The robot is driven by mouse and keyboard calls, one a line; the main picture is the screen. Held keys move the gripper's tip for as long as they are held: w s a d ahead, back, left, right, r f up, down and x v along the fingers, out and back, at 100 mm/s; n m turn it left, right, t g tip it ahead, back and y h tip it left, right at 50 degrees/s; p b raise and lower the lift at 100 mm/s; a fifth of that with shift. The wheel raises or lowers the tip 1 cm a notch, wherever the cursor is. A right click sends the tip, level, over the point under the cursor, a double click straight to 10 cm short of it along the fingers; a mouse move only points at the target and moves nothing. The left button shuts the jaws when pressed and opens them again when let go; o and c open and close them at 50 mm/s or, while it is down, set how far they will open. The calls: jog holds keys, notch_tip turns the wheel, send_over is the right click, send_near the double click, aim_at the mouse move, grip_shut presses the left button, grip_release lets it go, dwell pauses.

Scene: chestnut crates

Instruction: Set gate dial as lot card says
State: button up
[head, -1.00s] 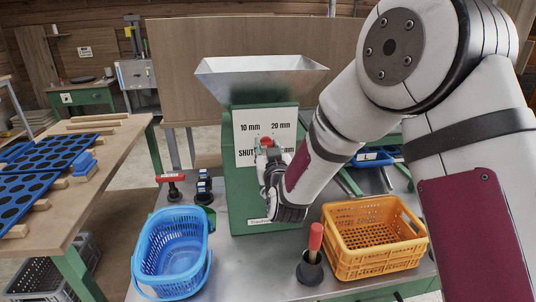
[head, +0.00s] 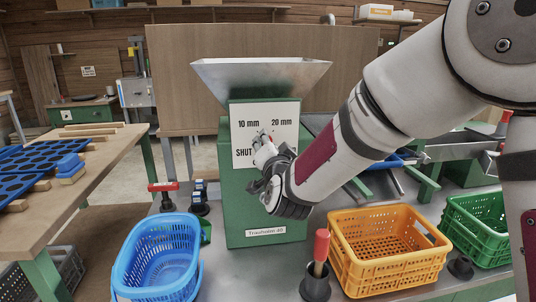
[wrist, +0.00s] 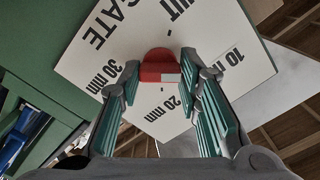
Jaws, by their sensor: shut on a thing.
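The gate dial is a red knob (wrist: 160,66) on a white plate (wrist: 85,65) marked SHUT, 10 mm, 20 mm and 30 mm. In the wrist view its pale patch faces the 20 mm side; I cannot tell the exact setting. My gripper (head: 263,147) is at the plate, its two fingers on either side of the knob and shut on it. In the head view the gripper hides most of the knob and the plate's lower right. The plate is on a green machine (head: 238,210) with a metal hopper (head: 262,80). I cannot make out a lot card.
A blue basket (head: 158,260), a red-handled tool in a dark holder (head: 320,250), an orange crate (head: 385,270) and a green crate (head: 485,240) stand in front and right. A red-topped clamp (head: 163,188) stands left of the machine. A wooden table (head: 95,165) is at left.

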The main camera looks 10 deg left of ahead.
jog(key=shift+m+b, duration=0.45)
jog(key=shift+m, duration=0.15)
jog(key=o, duration=1.1)
jog(key=shift+o, duration=0.2)
jog(key=v, duration=1.2)
jog(key=shift+d, duration=0.1)
